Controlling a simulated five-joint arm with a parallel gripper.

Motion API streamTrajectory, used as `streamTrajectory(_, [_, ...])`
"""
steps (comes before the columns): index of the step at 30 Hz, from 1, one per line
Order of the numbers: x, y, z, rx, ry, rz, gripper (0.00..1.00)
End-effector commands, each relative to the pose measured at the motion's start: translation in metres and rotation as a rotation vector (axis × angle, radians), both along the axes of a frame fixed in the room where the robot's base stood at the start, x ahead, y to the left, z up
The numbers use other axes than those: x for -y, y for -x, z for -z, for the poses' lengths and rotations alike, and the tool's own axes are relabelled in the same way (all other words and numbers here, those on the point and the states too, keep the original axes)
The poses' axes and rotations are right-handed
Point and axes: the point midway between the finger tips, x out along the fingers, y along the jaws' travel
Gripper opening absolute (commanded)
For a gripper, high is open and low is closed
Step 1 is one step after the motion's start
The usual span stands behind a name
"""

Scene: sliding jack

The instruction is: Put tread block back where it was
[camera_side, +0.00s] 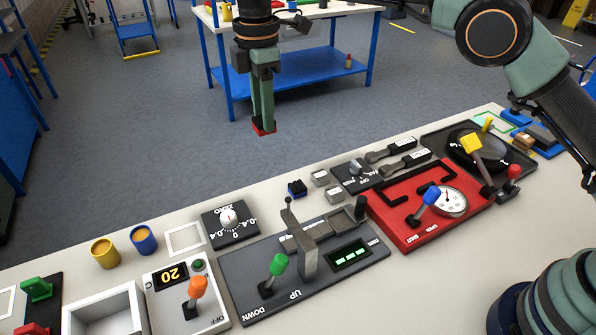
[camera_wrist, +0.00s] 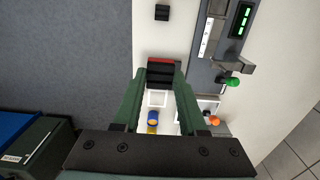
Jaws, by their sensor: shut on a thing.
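My gripper (camera_side: 263,118) hangs high at the table's far side, pointing down. It is shut on the tread block (camera_side: 264,130), whose red edge shows at the fingertips. In the wrist view, the tread block (camera_wrist: 162,74) is dark with a red strip along its far edge, between the tips of my gripper (camera_wrist: 162,84). The block is in the air, apart from the table. The sliding jack panel (camera_side: 235,277) is dark grey, marked UP and DOWN, with a green-knobbed lever (camera_side: 276,266), an upright grey post (camera_side: 309,258) and a green-lit display (camera_side: 351,256).
An empty white square outline (camera_side: 184,237) lies between the blue cup (camera_side: 144,239) and the ZERO dial panel (camera_side: 231,225). A small black block (camera_side: 297,188) and grey blocks stand behind the jack panel. The red gauge panel (camera_side: 398,233) is to its right.

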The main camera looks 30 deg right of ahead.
Motion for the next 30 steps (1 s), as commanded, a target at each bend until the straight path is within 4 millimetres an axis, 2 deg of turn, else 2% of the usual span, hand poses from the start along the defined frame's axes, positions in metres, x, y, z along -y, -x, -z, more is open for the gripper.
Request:
streamTrajectory(4, [-0.002, -0.001, -0.002, -0.001, 0.0, 0.0, 0.0])
streamTrajectory(7, [-0.002, -0.001, 0.01, -0.004, 0.002, 0.0, 0.0])
streamTrajectory(21, [-0.002, 0.0, 0.121, -0.004, 0.002, 0.0, 0.0])
streamTrajectory(25, [-0.002, 0.0, 0.142, -0.001, 0.001, 0.0, 0.0])
streamTrajectory(30, [-0.002, -0.001, 0.153, 0.001, -0.001, 0.0, 0.0])
